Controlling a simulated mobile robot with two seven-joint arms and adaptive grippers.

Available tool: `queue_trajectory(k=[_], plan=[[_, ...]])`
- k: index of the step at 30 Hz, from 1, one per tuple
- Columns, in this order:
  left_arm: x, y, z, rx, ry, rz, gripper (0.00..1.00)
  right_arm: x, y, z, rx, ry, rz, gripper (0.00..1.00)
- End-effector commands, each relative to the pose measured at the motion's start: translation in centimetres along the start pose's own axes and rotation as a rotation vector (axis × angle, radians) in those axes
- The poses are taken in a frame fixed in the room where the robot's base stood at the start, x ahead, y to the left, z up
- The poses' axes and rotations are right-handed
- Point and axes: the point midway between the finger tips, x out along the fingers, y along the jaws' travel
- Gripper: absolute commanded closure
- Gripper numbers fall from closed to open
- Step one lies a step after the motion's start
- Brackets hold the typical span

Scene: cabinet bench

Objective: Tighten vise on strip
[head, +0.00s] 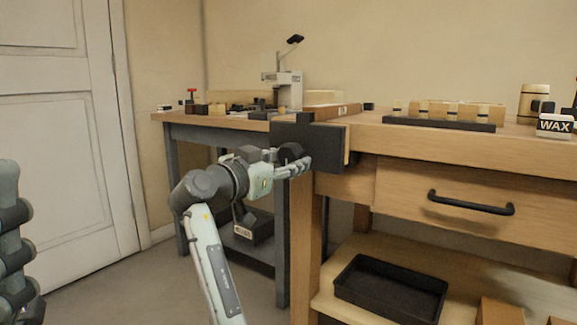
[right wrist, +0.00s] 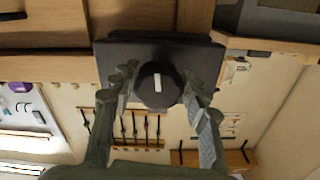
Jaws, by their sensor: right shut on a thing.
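The vise (head: 328,150) is a dark block on the left front corner of the wooden bench, and its dark face also shows in the right wrist view (right wrist: 206,62). A round black knob (right wrist: 158,86) with a white mark sticks out of that face; it shows in the head view too (head: 290,152). My right gripper (head: 294,167) is shut on the knob, with one finger on each side of it in the right wrist view (right wrist: 160,94). A brown wooden piece (head: 338,111) lies above the vise; I cannot tell whether it is the strip. My left gripper is out of view.
A drawer with a black handle (head: 470,203) is under the benchtop. A black tray (head: 390,290) sits on the lower shelf. A dark rack (head: 438,124) and a WAX box (head: 555,126) stand on top. A grey-legged table (head: 180,190) adjoins at left.

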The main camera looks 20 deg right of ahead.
Motion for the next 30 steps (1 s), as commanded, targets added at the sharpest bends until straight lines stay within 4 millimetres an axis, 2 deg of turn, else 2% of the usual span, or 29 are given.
queue_trajectory(k=[1, 30], plan=[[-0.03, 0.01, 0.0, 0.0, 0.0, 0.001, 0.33, -0.54, -0.17, 0.15, 0.048, -0.006, -0.002, 0.83], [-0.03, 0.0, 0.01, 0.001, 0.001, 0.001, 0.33, -0.5, -0.37, -0.24, 0.969, -0.001, 0.001, 0.83]])
